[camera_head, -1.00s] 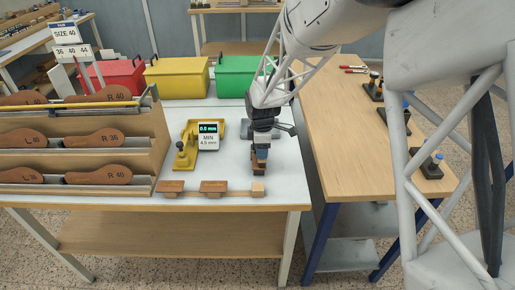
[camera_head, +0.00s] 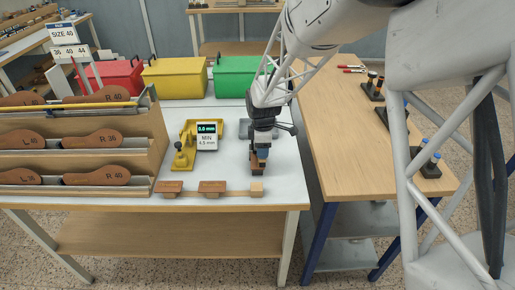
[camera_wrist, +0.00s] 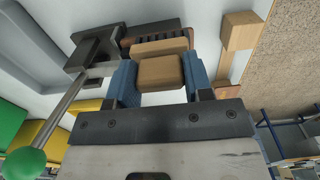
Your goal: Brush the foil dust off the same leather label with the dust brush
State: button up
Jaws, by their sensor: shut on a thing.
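My gripper (camera_head: 262,150) is low over the white table, right of the yellow gauge. It is shut on a wooden block, which looks like the dust brush (camera_head: 258,167). In the wrist view the block (camera_wrist: 160,72) sits between my gripper's two blue fingers (camera_wrist: 163,82). Beyond it is another tan wooden piece and a dark part with brown ridges (camera_wrist: 165,32); I cannot tell whether this is bristles or a separate thing. I cannot make out the leather label; the brush and gripper may hide it. Contact below the brush is not clear.
A wooden strip with two brown blocks and a pale end block (camera_head: 257,188) lies along the front edge. The yellow gauge (camera_head: 180,158) and its display stand left. A rod with a green ball (camera_wrist: 25,163) crosses the wrist view. Crates line the back; a shoe-sole rack (camera_head: 150,150) stands left.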

jog(key=shift+r, duration=4)
